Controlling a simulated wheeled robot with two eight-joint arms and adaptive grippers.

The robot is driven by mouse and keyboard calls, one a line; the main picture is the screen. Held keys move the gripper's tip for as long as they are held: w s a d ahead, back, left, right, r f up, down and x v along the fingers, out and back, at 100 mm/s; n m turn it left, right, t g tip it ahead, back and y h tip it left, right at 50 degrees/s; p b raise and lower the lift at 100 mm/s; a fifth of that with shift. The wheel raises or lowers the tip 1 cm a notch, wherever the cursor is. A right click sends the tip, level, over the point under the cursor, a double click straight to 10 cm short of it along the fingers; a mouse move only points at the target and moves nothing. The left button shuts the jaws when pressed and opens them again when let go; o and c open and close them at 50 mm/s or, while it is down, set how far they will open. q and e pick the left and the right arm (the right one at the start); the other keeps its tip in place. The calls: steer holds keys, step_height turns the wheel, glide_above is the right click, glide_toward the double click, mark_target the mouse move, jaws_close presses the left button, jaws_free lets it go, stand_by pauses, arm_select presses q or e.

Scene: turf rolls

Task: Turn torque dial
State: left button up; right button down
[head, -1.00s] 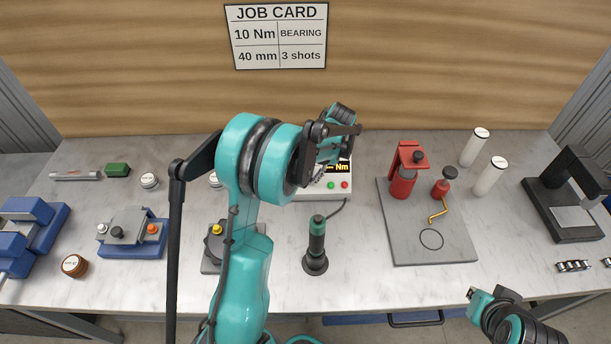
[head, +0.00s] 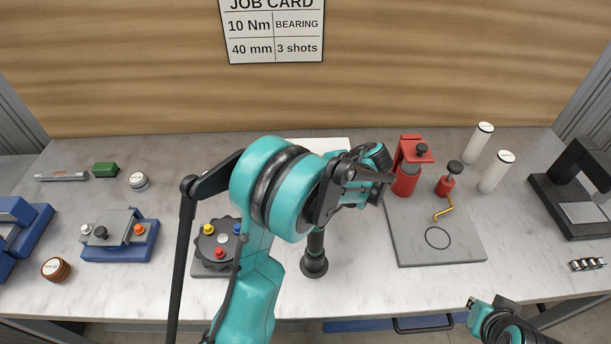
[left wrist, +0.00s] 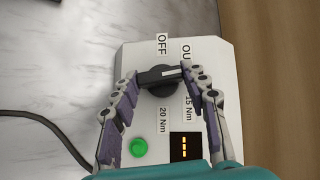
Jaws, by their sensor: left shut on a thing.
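The torque dial (left wrist: 158,82) is a black bar knob with a white pointer mark on a pale controller box (left wrist: 137,62). In the left wrist view the mark points right, between the partly covered "OU" label and "15 Nm"; "OFF" and "20 Nm" are the other labels. My left gripper (left wrist: 164,77) is shut on the dial, one finger at each end of the bar. The box's display (left wrist: 185,146) shows orange dashes beside a green button (left wrist: 138,148). In the head view my left arm hides most of the box. My right gripper (head: 474,303) is low at right, away from the dial.
A dark upright tool (head: 314,260) stands just in front of my left arm. A grey plate (head: 455,245) with red tools is to the right. A black round turret (head: 207,250) with coloured knobs is to the left. A job card (head: 272,30) reads 10 Nm.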

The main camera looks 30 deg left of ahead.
arm_select(q)
steer(key=shift+d+f+m+t+y+b, duration=0.15)
steer(key=shift+m+t+y+b, duration=0.3)
steer(key=shift+m, duration=0.25)
steer(key=o, duration=1.2)
steer(key=shift+c, duration=0.2)
steer(key=v, duration=1.2)
